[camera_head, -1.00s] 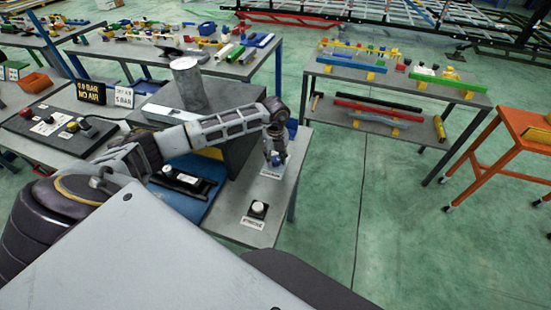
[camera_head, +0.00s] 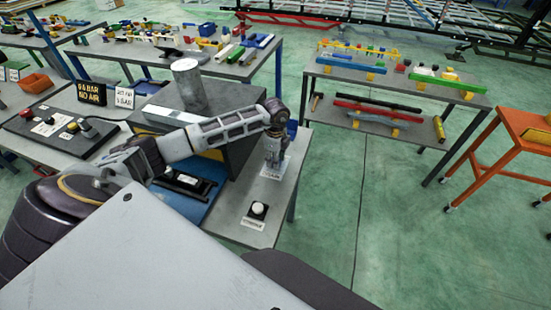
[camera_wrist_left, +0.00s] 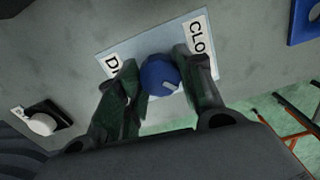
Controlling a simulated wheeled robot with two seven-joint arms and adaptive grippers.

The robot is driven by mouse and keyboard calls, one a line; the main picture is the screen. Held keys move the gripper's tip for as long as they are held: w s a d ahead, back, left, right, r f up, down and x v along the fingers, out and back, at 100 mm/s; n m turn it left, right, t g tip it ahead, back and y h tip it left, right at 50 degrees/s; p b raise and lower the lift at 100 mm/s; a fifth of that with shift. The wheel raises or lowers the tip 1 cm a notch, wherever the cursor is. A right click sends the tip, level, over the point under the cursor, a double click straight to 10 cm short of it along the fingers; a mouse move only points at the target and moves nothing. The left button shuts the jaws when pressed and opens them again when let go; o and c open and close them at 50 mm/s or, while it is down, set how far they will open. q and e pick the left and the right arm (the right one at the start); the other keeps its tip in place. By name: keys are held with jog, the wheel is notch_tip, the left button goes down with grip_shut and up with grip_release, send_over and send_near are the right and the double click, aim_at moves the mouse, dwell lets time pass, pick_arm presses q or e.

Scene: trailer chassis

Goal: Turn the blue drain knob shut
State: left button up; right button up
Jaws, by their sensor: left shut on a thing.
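The blue drain knob (camera_wrist_left: 160,77) sits on a pale label plate (camera_wrist_left: 120,50) on the grey table top in the left wrist view. The plate carries black lettering, partly hidden; "CLO" shows at its right end. A light pointer mark shows on the knob's lower right. My left gripper (camera_wrist_left: 158,82) is shut on the knob, with one finger on each side of it. In the head view my left gripper (camera_head: 271,160) points down at the table's right end and hides the knob. My right gripper is not in view.
A white knob on a black base (camera_head: 257,211) stands near the table's front edge. A grey box with a metal cylinder (camera_head: 188,82) stands left of my gripper.

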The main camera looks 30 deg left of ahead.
pick_arm(q)
jog(key=n+p, duration=0.1)
jog(key=n, duration=0.4)
jog(key=shift+r+n, duration=0.15)
jog(key=shift+n, duration=0.15)
jog(key=shift+n+p, duration=0.75)
jog(key=shift+n, duration=0.45)
jog(key=shift+n+p, duration=0.8)
jog(key=shift+n, duration=0.2)
jog(key=shift+w, duration=0.1)
jog(key=o, duration=1)
jog(key=shift+o, duration=0.2)
notch_tip(320, 180, up, 12)
